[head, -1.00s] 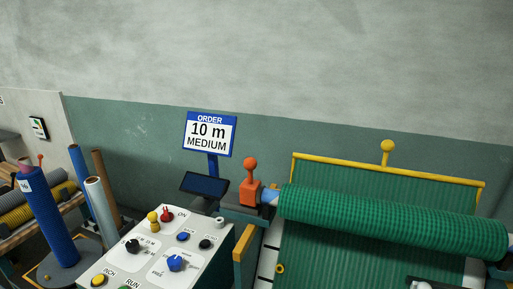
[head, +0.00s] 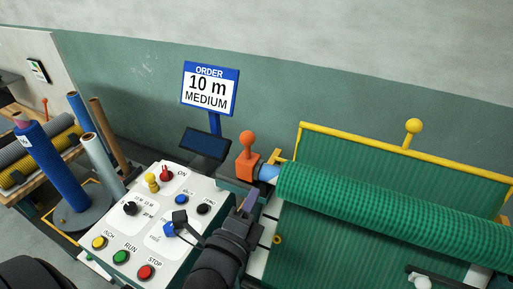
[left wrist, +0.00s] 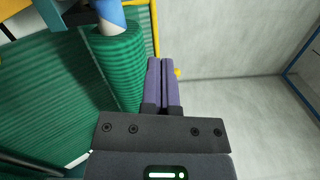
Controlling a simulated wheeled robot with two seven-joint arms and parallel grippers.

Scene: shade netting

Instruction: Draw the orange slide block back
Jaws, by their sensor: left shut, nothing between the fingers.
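The orange slide block (head: 246,167), with a round orange knob (head: 248,139) on top, stands upright at the left end of the green netting roll (head: 380,207). A blue cone (head: 269,173) between them meets the roll's end; it also shows at the top of the left wrist view (left wrist: 110,14). My left gripper (head: 250,202) is shut and empty, its purple fingers pressed together in the left wrist view (left wrist: 162,82). In the head view it is just below the block, with a visible gap. The block is not clearly visible in the left wrist view. My right gripper is out of view.
The white control panel (head: 113,217) with buttons and knobs lies left of my gripper, partly covered by my arm. A small screen (head: 205,143) and an order sign (head: 210,89) stand behind it. A yellow bar (head: 355,140) with a ball knob runs behind the roll.

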